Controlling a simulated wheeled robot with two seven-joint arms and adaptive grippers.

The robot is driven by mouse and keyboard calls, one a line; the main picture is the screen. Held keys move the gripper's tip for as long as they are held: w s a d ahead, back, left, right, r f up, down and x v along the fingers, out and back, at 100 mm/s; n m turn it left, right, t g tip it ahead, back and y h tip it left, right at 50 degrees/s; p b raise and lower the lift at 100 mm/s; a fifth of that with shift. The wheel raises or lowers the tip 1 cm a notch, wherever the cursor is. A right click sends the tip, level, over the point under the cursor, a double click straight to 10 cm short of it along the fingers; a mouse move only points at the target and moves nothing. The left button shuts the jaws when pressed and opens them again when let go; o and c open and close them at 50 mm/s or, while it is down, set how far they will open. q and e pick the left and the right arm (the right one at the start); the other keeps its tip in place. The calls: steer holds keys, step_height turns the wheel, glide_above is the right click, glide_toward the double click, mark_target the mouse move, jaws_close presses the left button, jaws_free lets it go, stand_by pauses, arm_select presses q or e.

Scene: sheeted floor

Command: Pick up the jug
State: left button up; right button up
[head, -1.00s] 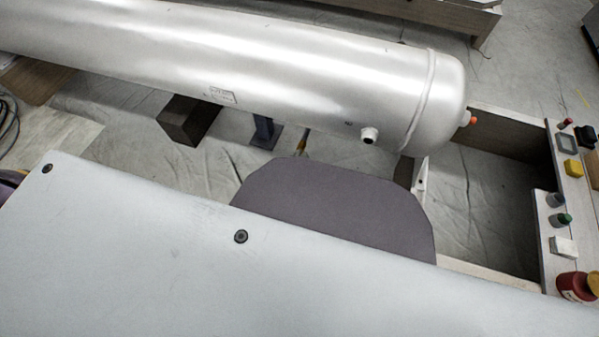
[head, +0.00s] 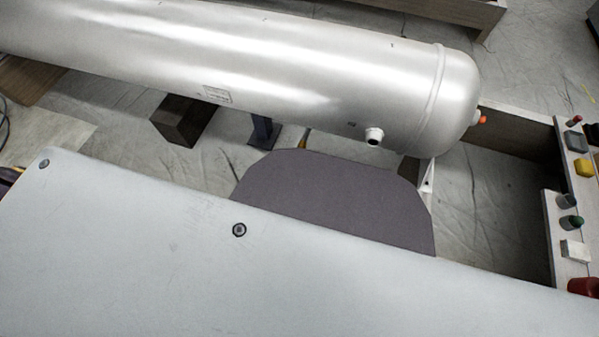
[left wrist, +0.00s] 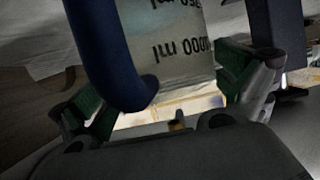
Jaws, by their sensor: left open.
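The jug (left wrist: 180,28) shows in the left wrist view as a clear body with dark volume markings that read upside down. Its thick dark blue handle (left wrist: 103,48) curves down on the left of the body. My left gripper (left wrist: 160,85) is open, with one green-padded finger at lower left and the other at right. The handle and the lower part of the jug lie between the fingers in the picture. I cannot tell whether a pad touches it. The jug's upper part is cut off. The head view shows neither the jug nor either gripper.
A large silver tank (head: 300,70) lies across the back in the head view. At right, a wooden frame holds a yellow block (head: 584,168), a white block (head: 574,250) and a red item (head: 584,287). Sheeted floor (head: 495,190) shows between them. A dark blue post (left wrist: 278,25) stands right of the jug.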

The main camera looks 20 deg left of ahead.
steer(key=shift+s+f, duration=0.1)
steer(key=shift+s, duration=0.2)
arm_select(q)
steer(key=c, duration=1.5)
steer(key=shift+c, duration=1.1)
steer(key=shift+w+r, duration=0.1)
steer(key=shift+r, duration=0.05)
steer(key=shift+c, duration=0.4)
arm_select(e)
steer(key=shift+w, duration=0.25)
arm_select(q)
steer(key=shift+r, duration=0.2)
arm_select(e)
steer(key=shift+s+d+r, duration=0.15)
steer(key=shift+s+r, duration=0.05)
